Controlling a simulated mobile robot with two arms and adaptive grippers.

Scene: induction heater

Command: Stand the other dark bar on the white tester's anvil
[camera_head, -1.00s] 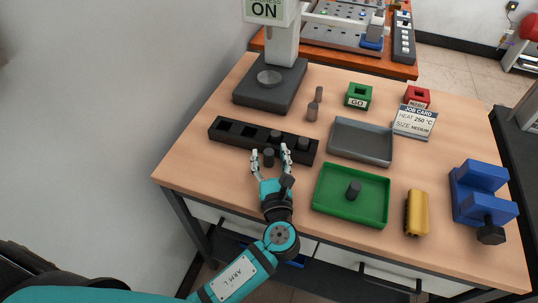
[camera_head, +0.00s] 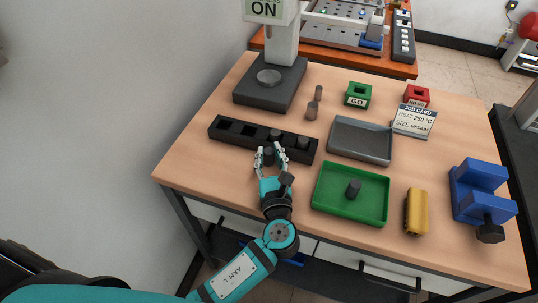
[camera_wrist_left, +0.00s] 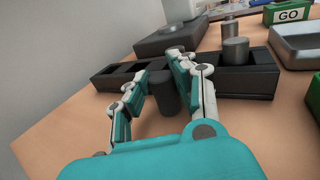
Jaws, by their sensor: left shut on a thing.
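A dark bar (camera_head: 269,157) stands upright on the table just in front of the black rack. My left gripper (camera_head: 269,152) is shut on it. In the left wrist view the bar (camera_wrist_left: 163,92) shows between the fingers (camera_wrist_left: 158,88). Another dark bar (camera_head: 353,189) stands in the green tray (camera_head: 336,207). The white tester (camera_head: 285,45) stands at the back left on a dark base. Its round grey anvil (camera_head: 269,77) is bare. My right gripper is not in view.
The black rack (camera_head: 228,134) has open holes at left and two dark cylinders at right, close beyond my gripper. A grey tray (camera_head: 361,139), green GO block (camera_head: 358,95), yellow piece (camera_head: 416,212) and blue vise (camera_head: 482,192) lie to the right.

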